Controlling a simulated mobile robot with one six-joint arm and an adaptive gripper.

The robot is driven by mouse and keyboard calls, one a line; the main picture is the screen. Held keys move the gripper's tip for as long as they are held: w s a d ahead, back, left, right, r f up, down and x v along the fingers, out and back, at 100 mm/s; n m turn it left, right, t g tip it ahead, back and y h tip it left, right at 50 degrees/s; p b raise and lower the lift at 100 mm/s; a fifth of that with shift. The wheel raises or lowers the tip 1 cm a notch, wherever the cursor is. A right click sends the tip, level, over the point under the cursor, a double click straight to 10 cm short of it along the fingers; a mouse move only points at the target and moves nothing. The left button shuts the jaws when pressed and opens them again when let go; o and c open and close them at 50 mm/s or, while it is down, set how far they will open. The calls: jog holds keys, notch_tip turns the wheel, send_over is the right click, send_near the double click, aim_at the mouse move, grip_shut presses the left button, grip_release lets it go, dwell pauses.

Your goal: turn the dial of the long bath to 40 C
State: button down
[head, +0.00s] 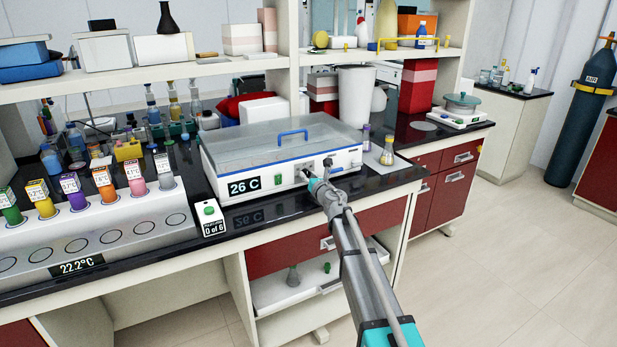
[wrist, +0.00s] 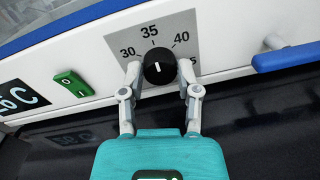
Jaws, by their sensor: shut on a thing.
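The long bath (head: 232,160) is a white box with a grey lid on the black bench, and its display (head: 244,187) reads 26 C. Its black dial (wrist: 159,69) sits on a grey plate marked 30, 35 and 40, with a further mark partly hidden by the right finger. The dial's white pointer line points up, about at 35. My gripper (wrist: 159,75) is shut on the dial, one finger on each side. In the head view, my gripper (head: 310,180) is at the bath's front panel and largely covers the dial.
A green rocker switch (wrist: 70,83) is left of the dial, and a blue handle (wrist: 285,57) is to its right. A small white counter box (head: 209,218) reading 0 of 6 stands left of the bath. A rack with colored labelled bottles (head: 105,185) is further left. Flasks (head: 387,151) stand right of the bath.

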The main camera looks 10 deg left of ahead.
jog(key=shift+m, duration=0.4)
jog(key=m, duration=0.4)
jog(key=shift+w, duration=0.1)
jog(key=m, duration=0.5)
jog(key=shift+d+m+p, duration=0.1)
jog(key=shift+m+p, duration=0.2)
jog(key=shift+p, duration=0.05)
jog(key=shift+g, duration=0.3)
jog(key=shift+c, duration=1.6)
grip_release()
